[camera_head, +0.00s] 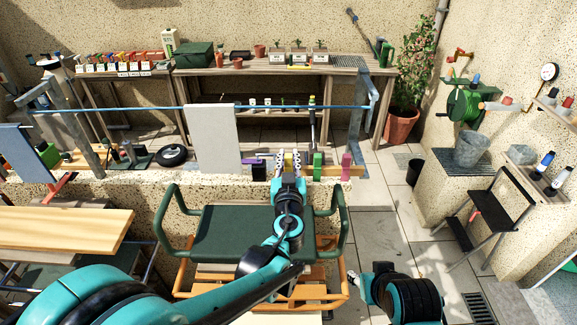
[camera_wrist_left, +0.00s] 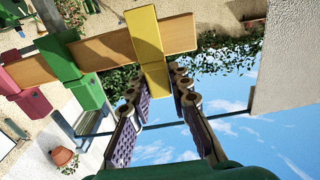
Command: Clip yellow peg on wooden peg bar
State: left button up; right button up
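The yellow peg (camera_wrist_left: 147,40) lies across the wooden peg bar (camera_wrist_left: 108,50) in the left wrist view, covering part of the bar near its right end. My left gripper (camera_wrist_left: 159,88) has a finger close along each side of the peg's lower end and appears shut on it. In the head view, my left gripper (camera_head: 289,160) is at the bar (camera_head: 330,171), with the yellow peg (camera_head: 288,158) showing between its fingers. The bar is partly hidden behind the gripper. My right arm shows at the bottom of the head view, but I cannot make out its gripper.
Green (camera_head: 318,165) and pink (camera_head: 346,165) pegs sit on the bar to the right of my gripper. A purple and black item (camera_head: 253,167) stands to its left. A pale cloth (camera_head: 213,138) hangs from a blue rail (camera_head: 150,109). A green-seated chair (camera_head: 235,232) stands below.

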pick_arm(q)
jog(key=o, duration=0.3)
jog(key=shift+o, duration=0.2)
jog(key=s, duration=1.2)
jog(key=s+a+f+n+g+y+b, duration=0.1)
jog(key=s+a+f+g+y+b, duration=0.2)
jog(key=a+f, duration=0.5)
jog(key=s+a+f+n+g+y+b, duration=0.1)
jog(key=s+a+f+g+b, duration=0.3)
jog(key=a, duration=0.6)
jog(key=s+f+m+g+h+b, duration=0.1)
jog(key=s+f+g+h, duration=0.3)
jog(key=s+f, duration=0.4)
jog(key=shift+s+f+m+b, duration=0.4)
jog(key=shift+s+m, duration=0.1)
jog(key=shift+s, duration=0.15)
